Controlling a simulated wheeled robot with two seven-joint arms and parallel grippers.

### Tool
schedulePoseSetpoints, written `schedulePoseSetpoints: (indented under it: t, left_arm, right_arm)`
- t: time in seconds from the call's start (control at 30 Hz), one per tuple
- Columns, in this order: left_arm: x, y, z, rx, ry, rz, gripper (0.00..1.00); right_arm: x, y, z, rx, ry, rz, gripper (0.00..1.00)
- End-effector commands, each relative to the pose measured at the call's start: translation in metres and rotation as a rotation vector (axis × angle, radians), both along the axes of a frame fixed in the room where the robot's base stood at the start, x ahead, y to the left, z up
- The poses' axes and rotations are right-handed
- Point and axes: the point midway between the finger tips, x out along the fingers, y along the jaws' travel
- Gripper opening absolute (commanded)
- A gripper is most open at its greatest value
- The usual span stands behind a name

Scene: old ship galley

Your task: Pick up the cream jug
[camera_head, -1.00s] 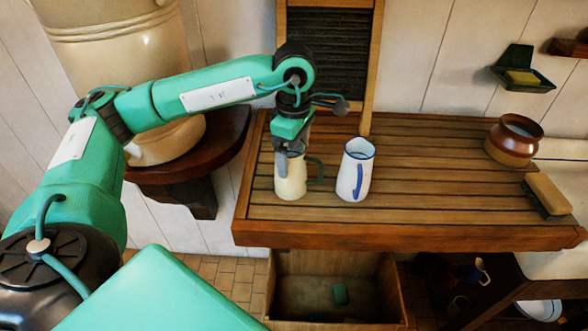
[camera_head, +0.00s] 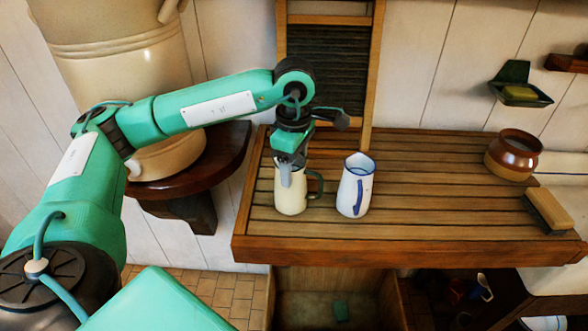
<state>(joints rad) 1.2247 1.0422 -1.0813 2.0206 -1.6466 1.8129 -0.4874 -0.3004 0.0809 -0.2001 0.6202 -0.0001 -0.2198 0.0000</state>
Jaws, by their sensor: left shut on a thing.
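The cream jug (camera_head: 291,202) stands at the left part of the slatted wooden counter, with a dark green handle on its right side. My left gripper (camera_head: 287,176) comes down from above and is shut on the jug at its rim. The gripper hides part of the jug's top. The jug looks upright; I cannot tell whether its base is clear of the slats. My right gripper is not in view.
A white jug with a blue handle (camera_head: 355,188) stands close to the right. A brown pot (camera_head: 513,155) and a brush (camera_head: 548,210) are at the counter's right end. A washboard (camera_head: 327,70) leans behind. The counter (camera_head: 430,195) is clear in the middle.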

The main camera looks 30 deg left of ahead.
Motion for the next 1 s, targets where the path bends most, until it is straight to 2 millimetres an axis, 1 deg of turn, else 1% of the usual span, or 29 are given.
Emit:
schedulePoseSetpoints:
  t: [0.27, 0.7, 0.8, 1.0]
  left_arm:
    - [0.0, 0.0, 0.021, 0.0, -0.004, -0.001, 0.08]
    - [0.001, 0.0, 0.067, -0.002, -0.003, -0.001, 0.08]
    - [0.0, 0.0, 0.077, 0.001, -0.004, -0.001, 0.08]
    - [0.0, 0.0, 0.087, -0.001, -0.002, -0.001, 0.08]
  right_arm:
    - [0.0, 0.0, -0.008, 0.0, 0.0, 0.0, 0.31]
    - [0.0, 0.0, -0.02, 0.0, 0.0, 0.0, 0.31]
    - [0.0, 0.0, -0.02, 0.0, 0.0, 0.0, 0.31]
    - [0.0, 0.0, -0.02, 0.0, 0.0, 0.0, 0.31]
